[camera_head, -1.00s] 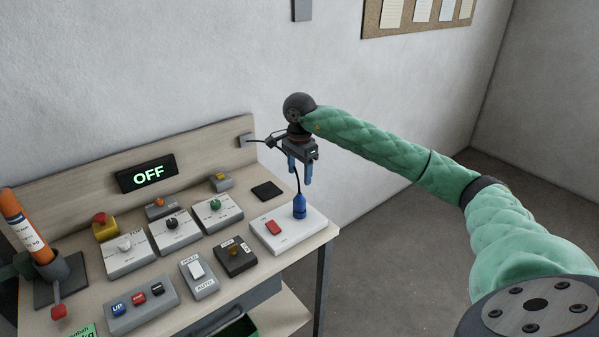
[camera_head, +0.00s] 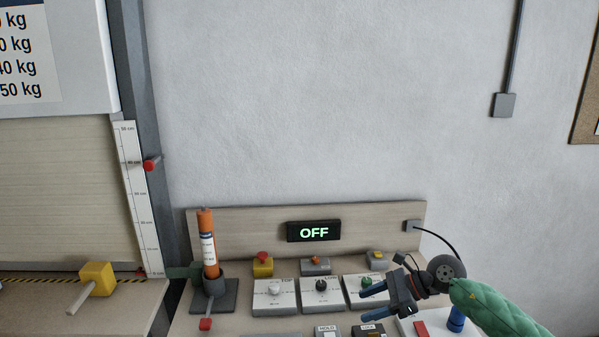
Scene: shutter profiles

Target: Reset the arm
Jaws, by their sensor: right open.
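My right arm, in a green quilted sleeve, comes in from the lower right. Its gripper (camera_head: 374,302) is open and empty, with two blue fingers pointing left. It is over the right part of the control bench, in front of the knob boxes and partly hiding the one with the green knob (camera_head: 367,282). A blue plug (camera_head: 456,319) stands on the white box with the red switch (camera_head: 421,329), beside my arm. My left gripper is not in view.
An orange cylinder (camera_head: 207,245) stands upright in a dark holder at the left of the bench. A shutter with a scale (camera_head: 135,190) and a yellow block (camera_head: 97,278) are further left.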

